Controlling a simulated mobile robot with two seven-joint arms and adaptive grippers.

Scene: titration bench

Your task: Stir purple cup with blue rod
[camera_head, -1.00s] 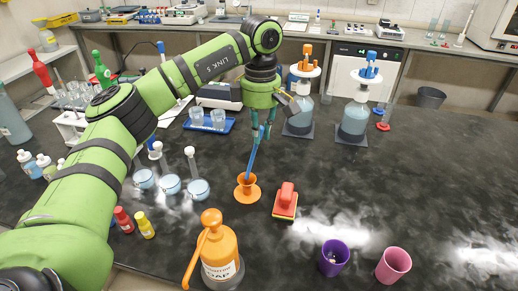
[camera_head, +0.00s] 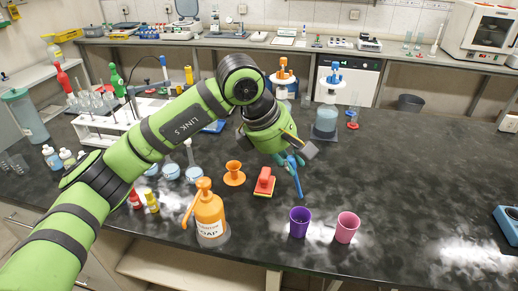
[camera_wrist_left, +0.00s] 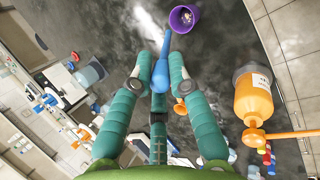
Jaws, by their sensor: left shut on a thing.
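The purple cup (camera_head: 299,222) stands upright on the dark bench near its front edge. It also shows at the top of the left wrist view (camera_wrist_left: 184,18), with small light bits inside. My left gripper (camera_head: 290,161) is shut on the blue rod (camera_head: 296,180), which hangs down, slightly tilted, above and behind the purple cup. In the left wrist view the rod (camera_wrist_left: 161,68) sits between the teal fingers and points toward the cup, apart from it. My right gripper is not in view.
A pink cup (camera_head: 346,227) stands just right of the purple cup. An orange soap bottle (camera_head: 209,212) is to its left. A red sponge-like block (camera_head: 264,182) and an orange funnel-shaped holder (camera_head: 234,174) are behind. The bench to the right is mostly clear.

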